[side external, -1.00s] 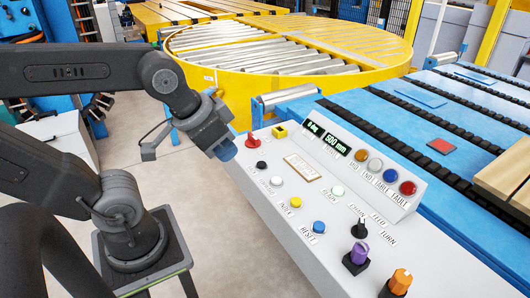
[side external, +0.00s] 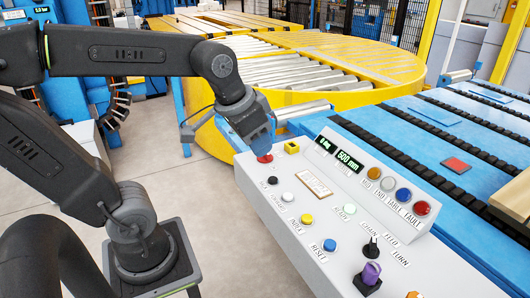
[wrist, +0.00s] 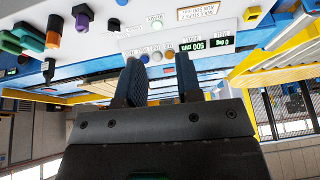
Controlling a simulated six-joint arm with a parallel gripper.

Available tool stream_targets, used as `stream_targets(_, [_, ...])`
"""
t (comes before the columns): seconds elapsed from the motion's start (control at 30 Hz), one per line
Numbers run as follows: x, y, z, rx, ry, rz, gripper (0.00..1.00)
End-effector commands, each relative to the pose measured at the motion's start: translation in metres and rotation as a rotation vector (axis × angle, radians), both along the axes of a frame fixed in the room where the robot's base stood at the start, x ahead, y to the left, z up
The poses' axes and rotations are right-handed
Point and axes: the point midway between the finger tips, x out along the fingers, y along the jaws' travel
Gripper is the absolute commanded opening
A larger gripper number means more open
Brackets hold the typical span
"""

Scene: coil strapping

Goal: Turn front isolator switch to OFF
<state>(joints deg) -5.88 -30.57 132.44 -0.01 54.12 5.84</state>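My gripper (side external: 258,146) is at the far left end of the grey control panel (side external: 300,235), in front of or just above a red button (side external: 265,158); whether they touch I cannot tell. In the wrist view its two blue fingers (wrist: 158,82) stand apart with nothing between them. No isolator label is legible. Rotary knobs sit at the panel's near end: a black selector (side external: 372,248), a purple knob (side external: 371,274) and an orange knob (side external: 414,295), cut by the frame edge. The wrist view shows the orange knob (wrist: 54,28), purple knob (wrist: 82,11) and a green knob (wrist: 30,38).
The panel carries push buttons, including a yellow one (side external: 306,219) and a blue one (side external: 330,245), plus a raised display (side external: 348,160) with coloured lamps. A blue chain conveyor (side external: 450,130) lies behind, a yellow roller turntable (side external: 300,70) beyond. Floor left of the panel is clear.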

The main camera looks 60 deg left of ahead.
Motion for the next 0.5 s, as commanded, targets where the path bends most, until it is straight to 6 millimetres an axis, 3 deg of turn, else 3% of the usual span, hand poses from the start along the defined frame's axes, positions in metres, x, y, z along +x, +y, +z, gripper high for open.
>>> stream_targets(0.1, [0.046, 0.032, 0.007, 0.021, 0.073, 0.016, 0.44])
stream_targets(0.27, [0.101, 0.084, 0.003, 0.035, 0.159, 0.020, 0.59])
stream_targets(0.5, [0.164, 0.184, -0.034, 0.022, 0.284, 0.019, 0.82])
